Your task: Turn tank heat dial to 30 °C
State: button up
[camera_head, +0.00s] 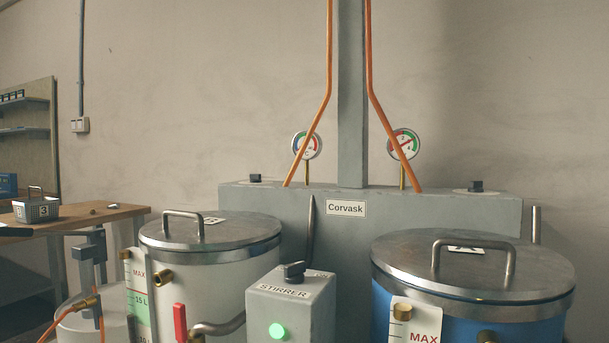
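My gripper is not in view. No dial in view is readably marked in °C, so I cannot tell which one is the tank heat dial. A small black knob (255,178) sits on the left top of the grey Corvask housing (270,205). Another black knob (476,186) sits on its right top, on a pale plate. Their settings are too small to read. A white tank (220,270) with a metal lid stands front left, and a blue tank (540,331) with a metal lid stands front right.
A grey STIRRER box (310,315) with a dark knob (293,271) and a lit green button (278,331) stands between the tanks. Two gauges (307,145) (404,144) and orange hoses rise behind. A wooden table (95,215) holding a metal basket (37,209) is at left.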

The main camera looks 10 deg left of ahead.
aim_at(254, 178)
jog(key=j+z, duration=0.45)
jog(key=j, duration=2.4)
